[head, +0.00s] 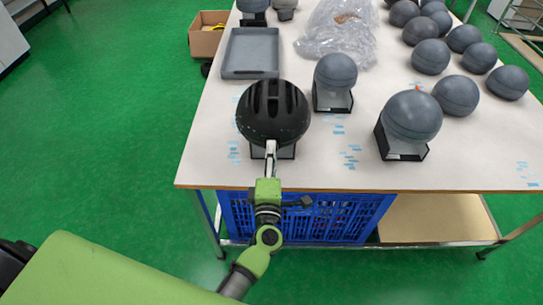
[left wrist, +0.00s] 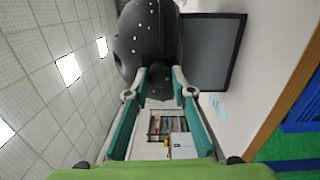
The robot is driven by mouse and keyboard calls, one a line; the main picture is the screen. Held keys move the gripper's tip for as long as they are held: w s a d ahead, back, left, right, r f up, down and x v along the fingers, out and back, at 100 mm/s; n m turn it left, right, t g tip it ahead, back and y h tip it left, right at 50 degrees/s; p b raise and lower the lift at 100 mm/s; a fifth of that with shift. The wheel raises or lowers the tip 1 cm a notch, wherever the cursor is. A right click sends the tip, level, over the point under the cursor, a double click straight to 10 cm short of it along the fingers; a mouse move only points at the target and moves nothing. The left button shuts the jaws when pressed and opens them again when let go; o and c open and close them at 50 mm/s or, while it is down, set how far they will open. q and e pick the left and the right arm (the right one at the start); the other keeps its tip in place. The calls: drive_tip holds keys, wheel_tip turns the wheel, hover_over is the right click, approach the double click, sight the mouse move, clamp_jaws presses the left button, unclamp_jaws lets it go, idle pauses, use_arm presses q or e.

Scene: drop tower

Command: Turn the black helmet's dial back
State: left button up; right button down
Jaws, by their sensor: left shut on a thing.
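The black helmet (head: 272,112), with vents on its top, sits on a stand at the near left part of the table. My left gripper (head: 271,149) reaches up to the helmet's near lower edge. In the left wrist view the speckled helmet (left wrist: 145,35) fills the top middle. The fingertips of my left gripper (left wrist: 159,78) close on a dark part at the helmet's rim, which looks like the dial (left wrist: 158,86). The dial itself is hidden in the head view, and its turn position cannot be told. My right gripper is not in view.
A grey tray (head: 229,52) lies behind the helmet. Grey balls on stands (head: 335,71) (head: 412,116) stand to the right, with several loose balls behind. A clear plastic bag (head: 340,30) lies at the back. A blue crate (head: 237,219) is under the white table (head: 218,168).

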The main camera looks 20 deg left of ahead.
use_arm(q)
drive_tip(key=shift+n, duration=0.4)
drive_tip(key=o, duration=1.1)
drive_tip(key=shift+o, duration=0.2)
drive_tip(key=shift+s, duration=0.1)
drive_tip(key=v, duration=1.1)
drive_tip(key=shift+s, duration=0.4)
drive_tip(key=shift+d, duration=0.1)
